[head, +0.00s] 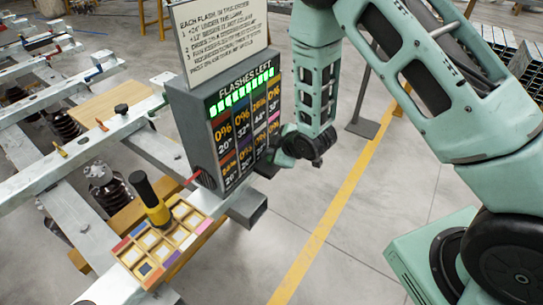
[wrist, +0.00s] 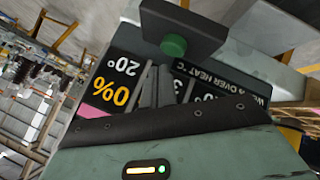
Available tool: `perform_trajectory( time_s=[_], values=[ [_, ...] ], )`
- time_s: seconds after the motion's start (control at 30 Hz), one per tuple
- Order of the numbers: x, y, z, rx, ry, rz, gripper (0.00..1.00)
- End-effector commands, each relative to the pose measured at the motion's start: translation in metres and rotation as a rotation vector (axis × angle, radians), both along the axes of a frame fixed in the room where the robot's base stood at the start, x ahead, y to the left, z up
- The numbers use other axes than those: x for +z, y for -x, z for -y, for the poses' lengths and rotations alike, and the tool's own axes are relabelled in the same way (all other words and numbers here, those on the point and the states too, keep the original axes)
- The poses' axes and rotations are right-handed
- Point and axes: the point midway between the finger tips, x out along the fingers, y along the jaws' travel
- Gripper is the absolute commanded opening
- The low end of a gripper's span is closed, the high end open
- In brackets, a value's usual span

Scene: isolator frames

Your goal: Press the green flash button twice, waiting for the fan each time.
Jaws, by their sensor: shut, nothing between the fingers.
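The grey box with the display panel (head: 238,125) stands at the centre of the head view, lit green bars under "FLASHES LEFT". The green flash button (wrist: 173,46) shows in the wrist view on a dark bracket (wrist: 190,22). In the head view the dark bracket (head: 266,169) sticks out by the panel's lower right, and the button is not discernible there. My gripper (head: 277,157) is beside the panel's right edge, close to the bracket. In the wrist view its shut, empty fingers (wrist: 157,72) point towards the button with a small visible gap; depth is hard to judge.
A board of coloured square cells (head: 188,215) lies left of the box, with a yellow-and-black cylinder (head: 150,200) over it. An instruction sign (head: 222,35) rises above the box. Metal beams (head: 75,150) fill the left. Open floor (head: 370,215) lies to the right.

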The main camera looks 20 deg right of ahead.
Motion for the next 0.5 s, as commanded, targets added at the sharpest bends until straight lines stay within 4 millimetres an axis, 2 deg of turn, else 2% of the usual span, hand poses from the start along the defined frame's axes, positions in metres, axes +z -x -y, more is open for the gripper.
perform_trajectory(
  time_s=[0.27, 0.5],
  values=[
    [0.002, 0.000, 0.000, 0.000, 0.000, 0.000, 0.00],
    [0.024, 0.000, 0.000, 0.000, 0.000, 0.000, 0.00]
  ],
)
